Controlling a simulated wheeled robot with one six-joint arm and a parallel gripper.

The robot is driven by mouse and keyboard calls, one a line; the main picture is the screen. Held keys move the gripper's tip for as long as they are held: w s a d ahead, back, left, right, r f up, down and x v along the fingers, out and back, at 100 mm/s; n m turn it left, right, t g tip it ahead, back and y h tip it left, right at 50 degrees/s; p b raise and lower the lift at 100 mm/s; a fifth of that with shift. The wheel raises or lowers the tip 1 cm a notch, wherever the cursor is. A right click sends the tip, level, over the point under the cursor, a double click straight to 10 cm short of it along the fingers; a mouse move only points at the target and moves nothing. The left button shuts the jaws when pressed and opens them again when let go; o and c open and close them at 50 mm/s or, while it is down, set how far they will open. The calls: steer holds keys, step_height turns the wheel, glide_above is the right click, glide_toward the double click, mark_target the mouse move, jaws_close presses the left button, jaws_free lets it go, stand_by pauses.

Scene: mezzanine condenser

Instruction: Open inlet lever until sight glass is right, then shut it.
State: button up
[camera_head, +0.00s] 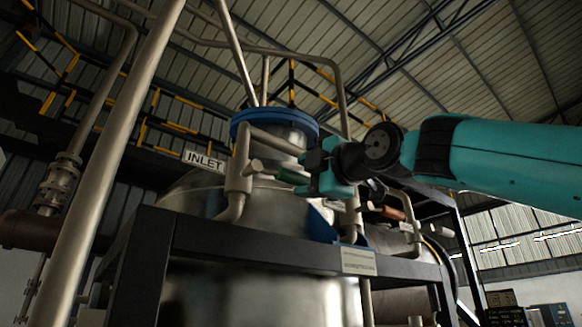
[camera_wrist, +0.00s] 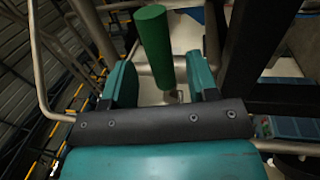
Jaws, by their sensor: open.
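The inlet lever has a green grip (camera_head: 292,176) and sticks out to the right from a pale pipe valve (camera_head: 240,175) beside the INLET sign (camera_head: 204,160). My gripper (camera_head: 312,177) is at the grip's outer end. In the wrist view the green grip (camera_wrist: 156,45) stands between and beyond the two teal fingers of my gripper (camera_wrist: 160,80). The fingers are apart, with a gap visible on each side of the grip. I cannot make out a sight glass or its level in either view.
A metal tank (camera_head: 275,215) with a blue flange (camera_head: 270,120) stands behind a black frame (camera_head: 240,253). A reddish-brown handle (camera_head: 388,212) sits right of and below my gripper. A thick pale pipe (camera_head: 110,165) crosses the left side. A small plate (camera_head: 358,262) is on the frame.

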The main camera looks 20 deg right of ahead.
mark_target(291, 181)
steer(key=p+x, duration=0.2)
steer(key=x, duration=0.3)
jaws_close()
